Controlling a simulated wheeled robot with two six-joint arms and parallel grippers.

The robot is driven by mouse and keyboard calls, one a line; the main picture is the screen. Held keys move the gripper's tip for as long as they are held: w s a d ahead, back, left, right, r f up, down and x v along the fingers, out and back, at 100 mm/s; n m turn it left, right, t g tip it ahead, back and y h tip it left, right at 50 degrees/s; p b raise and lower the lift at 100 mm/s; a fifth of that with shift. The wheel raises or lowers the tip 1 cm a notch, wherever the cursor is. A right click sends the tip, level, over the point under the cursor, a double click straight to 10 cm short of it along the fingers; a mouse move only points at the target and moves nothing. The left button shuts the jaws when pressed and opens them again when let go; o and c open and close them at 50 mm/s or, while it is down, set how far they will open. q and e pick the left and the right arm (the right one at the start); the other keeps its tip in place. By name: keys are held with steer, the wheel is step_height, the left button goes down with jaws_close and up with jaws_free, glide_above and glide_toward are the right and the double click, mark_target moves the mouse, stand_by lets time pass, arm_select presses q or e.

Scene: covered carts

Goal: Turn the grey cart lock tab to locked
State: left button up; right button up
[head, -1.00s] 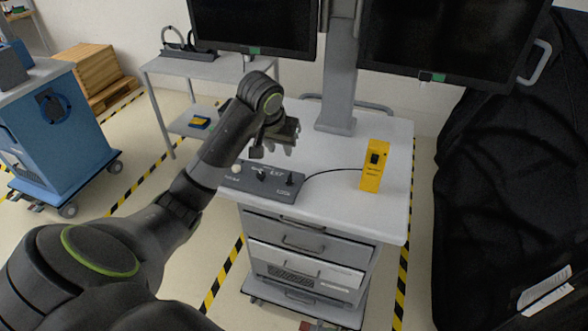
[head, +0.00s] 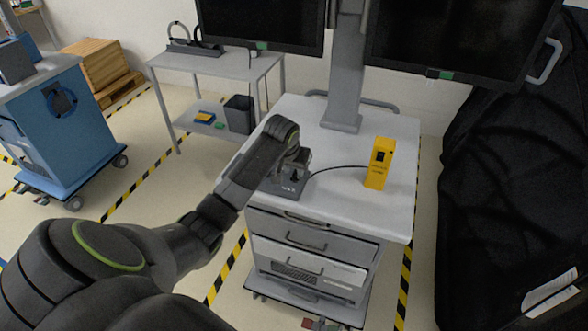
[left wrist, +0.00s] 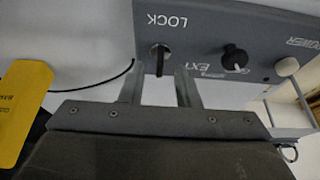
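The grey cart (head: 330,232) stands in the middle of the head view, with a dark grey control box (head: 286,194) on its top. In the left wrist view, the lock tab (left wrist: 160,54) is a small upright tab on the box panel (left wrist: 203,28), beside the upside-down word LOCK. My left gripper (left wrist: 159,76) is open, its two fingers on either side of the tab's line, with the tips close to it. I cannot tell whether they touch it. In the head view my left gripper (head: 296,162) covers much of the box. My right gripper is not in view.
A black knob (left wrist: 235,58) and a white button (left wrist: 287,67) sit on the same panel. A yellow device (head: 379,164), cabled to the box, stands to the right. Monitors (head: 455,35) hang above the cart. A black cover (head: 510,180) fills the right side.

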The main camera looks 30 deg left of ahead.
arm_select(q)
steer(key=shift+x, duration=1.05)
steer(key=shift+c, duration=0.3)
steer(key=shift+r, duration=0.1)
jaws_close()
